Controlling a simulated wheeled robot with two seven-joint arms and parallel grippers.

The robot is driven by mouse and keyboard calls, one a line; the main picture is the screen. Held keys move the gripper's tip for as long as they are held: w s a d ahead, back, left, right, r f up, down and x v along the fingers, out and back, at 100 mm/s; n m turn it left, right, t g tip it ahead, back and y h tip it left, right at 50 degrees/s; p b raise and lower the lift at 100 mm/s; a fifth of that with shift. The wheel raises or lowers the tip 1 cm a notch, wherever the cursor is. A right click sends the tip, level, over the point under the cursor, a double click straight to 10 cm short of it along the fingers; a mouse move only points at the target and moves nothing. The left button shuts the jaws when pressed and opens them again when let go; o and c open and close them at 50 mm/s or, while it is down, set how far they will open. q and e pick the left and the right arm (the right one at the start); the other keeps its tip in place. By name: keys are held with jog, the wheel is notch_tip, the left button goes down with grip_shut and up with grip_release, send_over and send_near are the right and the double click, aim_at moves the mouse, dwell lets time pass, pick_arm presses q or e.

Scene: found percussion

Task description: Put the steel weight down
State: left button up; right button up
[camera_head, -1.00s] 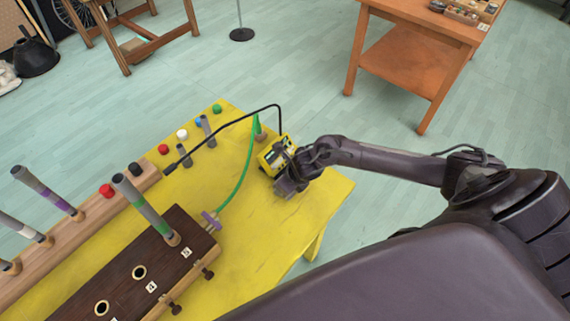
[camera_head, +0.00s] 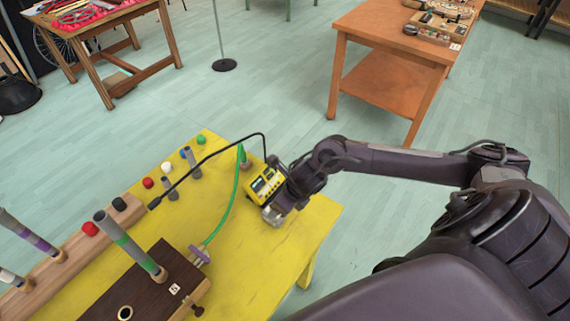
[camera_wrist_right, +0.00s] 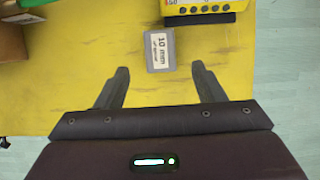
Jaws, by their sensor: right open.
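A small grey block with a white label reading "10 mm" (camera_wrist_right: 160,50), seemingly the steel weight, lies on the yellow table (camera_wrist_right: 80,85) in the right wrist view. My right gripper (camera_wrist_right: 161,69) is open, with its two dark fingers apart on either side of the block's near end, and clear gaps show between fingers and block. In the head view my right gripper (camera_head: 278,208) is low over the table's right part, beside a yellow device (camera_head: 264,183). The block is hard to make out there. My left gripper is not in view.
The yellow device (camera_wrist_right: 200,8) sits just beyond the block. A dark wooden box (camera_head: 150,285) and upright tubes (camera_head: 125,243) stand at left. The table's front right is bare.

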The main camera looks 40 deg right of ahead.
jog(key=shift+v, duration=1.6)
